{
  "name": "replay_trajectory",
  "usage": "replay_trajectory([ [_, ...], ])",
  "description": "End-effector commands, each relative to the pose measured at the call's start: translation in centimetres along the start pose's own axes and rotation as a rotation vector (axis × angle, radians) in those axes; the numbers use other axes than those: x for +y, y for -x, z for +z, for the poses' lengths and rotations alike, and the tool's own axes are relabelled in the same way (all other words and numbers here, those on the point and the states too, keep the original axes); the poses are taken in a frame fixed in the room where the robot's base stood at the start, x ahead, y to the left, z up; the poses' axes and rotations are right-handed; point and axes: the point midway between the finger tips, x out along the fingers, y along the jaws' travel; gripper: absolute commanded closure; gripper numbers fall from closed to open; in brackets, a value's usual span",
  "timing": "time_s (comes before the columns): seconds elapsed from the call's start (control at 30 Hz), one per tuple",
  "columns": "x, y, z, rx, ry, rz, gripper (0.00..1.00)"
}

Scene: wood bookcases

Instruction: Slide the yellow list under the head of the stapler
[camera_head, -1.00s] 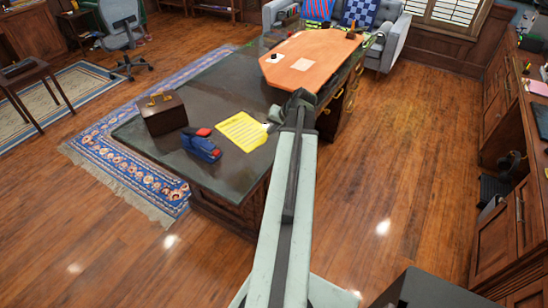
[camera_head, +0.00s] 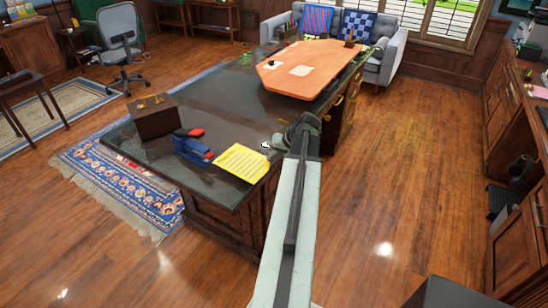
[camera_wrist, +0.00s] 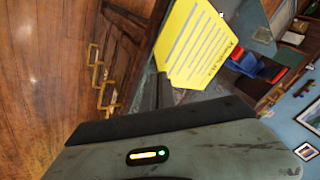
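The yellow list (camera_head: 243,162) is a lined sheet at the near right edge of the dark desk (camera_head: 215,100). The blue and red stapler (camera_head: 193,147) stands on the desk just left of the list, apart from it. My gripper (camera_head: 280,141) is low over the desk edge, at the list's right side. In the wrist view the list (camera_wrist: 197,45) looms large past the gripper's dark end, with the stapler (camera_wrist: 255,68) behind it. The fingertips are mostly hidden, so I cannot tell whether they grip the list.
A brown box (camera_head: 154,116) stands left of the stapler. An orange board (camera_head: 310,68) covers the far end of the desk. A patterned rug (camera_head: 110,180) lies left of the desk. The wood floor (camera_head: 390,180) on the right is clear.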

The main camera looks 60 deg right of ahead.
Motion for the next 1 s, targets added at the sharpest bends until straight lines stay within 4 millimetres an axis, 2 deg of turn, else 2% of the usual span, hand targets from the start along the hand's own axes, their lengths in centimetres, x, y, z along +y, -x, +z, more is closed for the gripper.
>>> replay_trajectory([
  [0.03, 0.1, -0.8, 0.0, 0.0, 0.001, 0.0, 1.0],
  [0.37, -0.3, -3.9, -0.4, 0.0, 0.001, 0.0, 1.0],
  [1.0, -3.9, -6.6, -3.4, -0.001, 0.001, 0.0, 1.0],
])
